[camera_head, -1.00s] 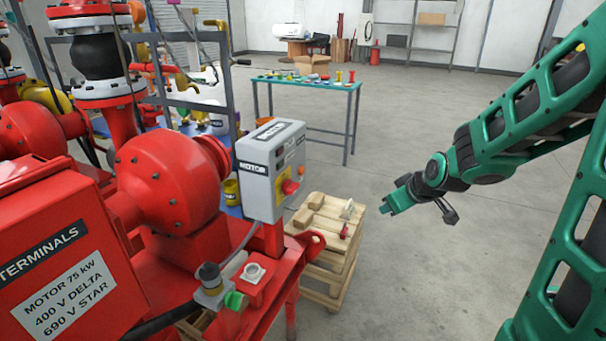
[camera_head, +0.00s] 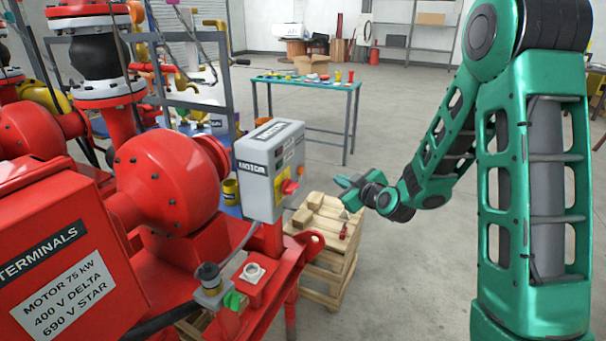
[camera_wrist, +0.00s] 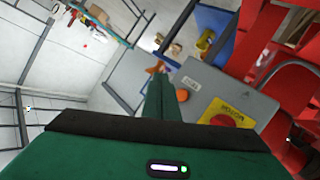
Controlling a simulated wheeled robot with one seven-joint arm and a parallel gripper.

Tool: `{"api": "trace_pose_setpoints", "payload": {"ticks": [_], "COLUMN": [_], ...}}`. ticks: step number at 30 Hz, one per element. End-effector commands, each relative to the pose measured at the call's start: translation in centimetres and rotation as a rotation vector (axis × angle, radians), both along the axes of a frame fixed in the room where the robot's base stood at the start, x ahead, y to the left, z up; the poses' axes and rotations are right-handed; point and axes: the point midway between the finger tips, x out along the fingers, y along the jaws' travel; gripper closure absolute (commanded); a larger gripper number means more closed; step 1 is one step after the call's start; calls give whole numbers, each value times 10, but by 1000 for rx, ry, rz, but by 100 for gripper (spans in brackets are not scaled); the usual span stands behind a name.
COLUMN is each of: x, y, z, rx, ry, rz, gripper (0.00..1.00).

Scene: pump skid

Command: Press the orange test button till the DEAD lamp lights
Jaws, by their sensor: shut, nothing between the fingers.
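A grey motor box (camera_head: 262,200) with a yellow panel and red rotary switch (camera_head: 289,187) stands on the red skid. In the wrist view the box (camera_wrist: 245,85) and its switch (camera_wrist: 222,121) lie right of centre.
A red terminal box (camera_head: 50,265) and the red pump casing (camera_head: 165,180) are on the left. A green-topped table (camera_head: 310,83) stands behind.

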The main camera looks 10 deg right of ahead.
Motion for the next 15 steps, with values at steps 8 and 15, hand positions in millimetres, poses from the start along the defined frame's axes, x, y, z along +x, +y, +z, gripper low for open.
{"api": "trace_pose_setpoints", "payload": {"ticks": [8,15], "x": [12,30], "y": [18,43], "z": [1,0], "rx": [0,-1], "ry": [-1,0], "rz": [4,6], "gripper": [100,100]}}
